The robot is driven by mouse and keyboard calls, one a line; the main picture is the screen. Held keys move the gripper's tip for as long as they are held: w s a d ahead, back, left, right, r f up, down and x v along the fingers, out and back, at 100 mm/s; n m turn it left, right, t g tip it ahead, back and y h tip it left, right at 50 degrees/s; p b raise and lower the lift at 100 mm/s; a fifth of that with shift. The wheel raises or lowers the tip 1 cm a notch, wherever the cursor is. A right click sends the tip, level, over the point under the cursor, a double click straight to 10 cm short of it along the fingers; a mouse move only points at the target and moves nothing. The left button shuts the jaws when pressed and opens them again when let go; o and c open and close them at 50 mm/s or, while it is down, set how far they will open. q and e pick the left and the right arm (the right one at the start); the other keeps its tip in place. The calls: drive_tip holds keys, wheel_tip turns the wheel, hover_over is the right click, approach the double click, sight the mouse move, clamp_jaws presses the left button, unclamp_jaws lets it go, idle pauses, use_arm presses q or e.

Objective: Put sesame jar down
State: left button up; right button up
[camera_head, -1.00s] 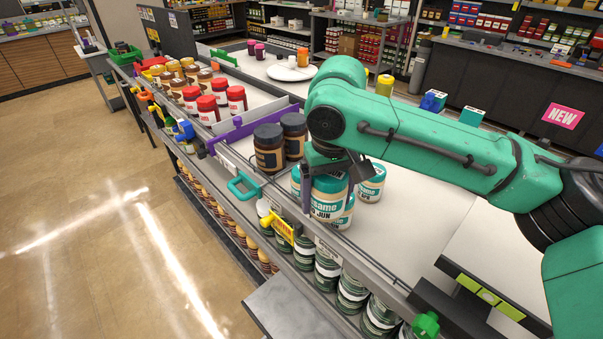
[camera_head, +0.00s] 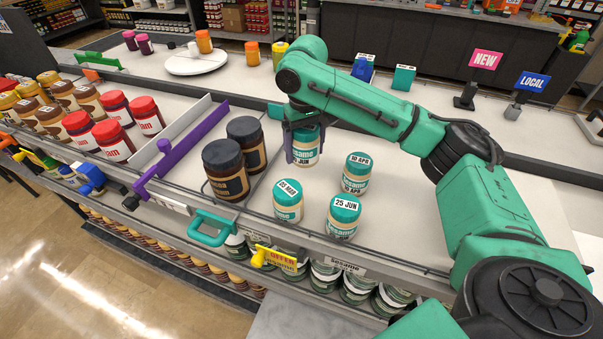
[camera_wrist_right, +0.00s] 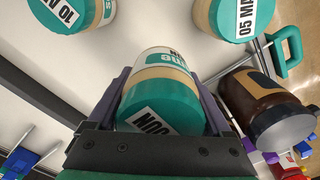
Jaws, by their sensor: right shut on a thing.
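My right gripper (camera_head: 306,147) is shut on a sesame jar (camera_head: 305,152) with a teal lid and cream label, at the back of the sesame section. In the right wrist view the held sesame jar (camera_wrist_right: 165,95) sits between both fingers. Whether its base touches the shelf is hard to tell. Three more sesame jars stand in front of it: one labelled 10 APR (camera_head: 356,173), one labelled 05 MAR (camera_head: 288,201) and one labelled 25 JUN (camera_head: 343,217). My left gripper is not in view.
Two dark brown jars (camera_head: 225,170) stand left of the sesame jars, beside a purple divider (camera_head: 180,150). Red-lidded jars (camera_head: 112,140) stand beyond it. White shelf (camera_head: 420,220) is bare to the right.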

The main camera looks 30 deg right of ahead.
sight(303, 136)
wheel_tip(303, 136, down, 8)
drive_tip(key=shift+w+a+r+p, duration=0.1)
drive_tip(key=shift+a+r+p, duration=0.05)
drive_tip(key=shift+p, duration=0.4)
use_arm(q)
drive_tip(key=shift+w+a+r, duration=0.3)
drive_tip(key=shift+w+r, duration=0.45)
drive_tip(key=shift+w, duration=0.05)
use_arm(e)
drive_tip(key=shift+w+f, duration=0.1)
drive_tip(key=shift+f, duration=0.15)
drive_tip(key=o, duration=1.5)
drive_tip(key=shift+r, duration=0.1)
wheel_tip(303, 136, up, 11)
drive_tip(key=b, duration=0.2)
drive_tip(key=shift+a+b, duration=0.1)
drive_tip(key=shift+b, duration=0.2)
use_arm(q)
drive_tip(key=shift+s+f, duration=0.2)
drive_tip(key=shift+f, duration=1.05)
use_arm(e)
drive_tip(key=shift+r, duration=0.45)
